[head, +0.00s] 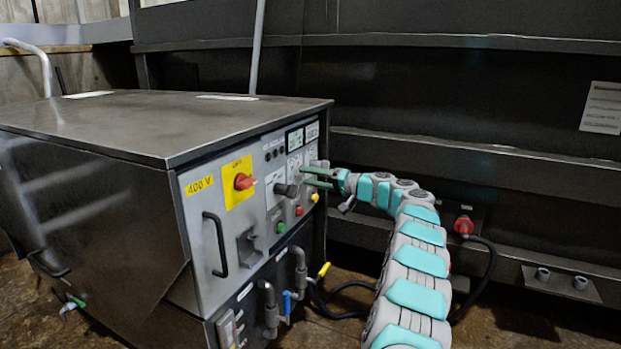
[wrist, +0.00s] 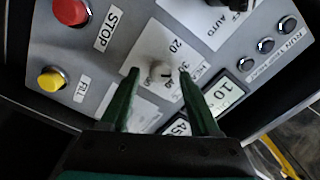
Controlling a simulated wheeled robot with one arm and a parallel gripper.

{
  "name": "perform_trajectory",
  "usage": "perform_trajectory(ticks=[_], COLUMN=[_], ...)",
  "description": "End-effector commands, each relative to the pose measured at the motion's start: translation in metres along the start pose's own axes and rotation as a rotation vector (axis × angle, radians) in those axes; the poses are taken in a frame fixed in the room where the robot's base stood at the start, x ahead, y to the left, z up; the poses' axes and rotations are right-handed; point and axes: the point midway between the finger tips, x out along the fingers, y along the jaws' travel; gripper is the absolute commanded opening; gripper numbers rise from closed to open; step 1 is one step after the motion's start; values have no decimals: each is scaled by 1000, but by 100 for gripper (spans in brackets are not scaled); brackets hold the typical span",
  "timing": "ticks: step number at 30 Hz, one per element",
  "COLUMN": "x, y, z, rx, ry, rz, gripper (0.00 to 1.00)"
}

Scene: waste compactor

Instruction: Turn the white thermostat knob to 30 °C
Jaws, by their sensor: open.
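The white thermostat knob (wrist: 160,71) sits on a pale label with printed numbers, among them 20, on the grey control panel in the wrist view. My gripper (wrist: 157,72) is open, with one dark green finger to each side of the knob. I cannot tell whether either finger touches it. In the head view my gripper (head: 304,176) reaches the right part of the panel from the right. The knob is hard to make out there behind the fingers. Some of the scale numbers are blurred or hidden by the fingers.
Near the knob are a red STOP button (wrist: 70,11), a yellow button (wrist: 51,79), a display (wrist: 226,96) and several dark round buttons or lamps. The cabinet (head: 130,130) also carries a red switch (head: 244,181) on yellow and a black handle (head: 216,245). A dark wall stands behind.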

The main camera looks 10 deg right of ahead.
Motion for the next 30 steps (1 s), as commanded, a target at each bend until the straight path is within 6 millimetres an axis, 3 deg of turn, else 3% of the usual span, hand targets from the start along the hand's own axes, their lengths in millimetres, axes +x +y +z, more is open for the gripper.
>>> perform_trajectory(ticks=[5,12,18,30], x=[-14,-54,-74,-78], y=[0,-1,0,0], z=[0,-2,-1,0], rx=[2,0,0,0], ry=[2,5,1,1], rz=[-1,-1,-1,0], gripper=[63,63,63,63])
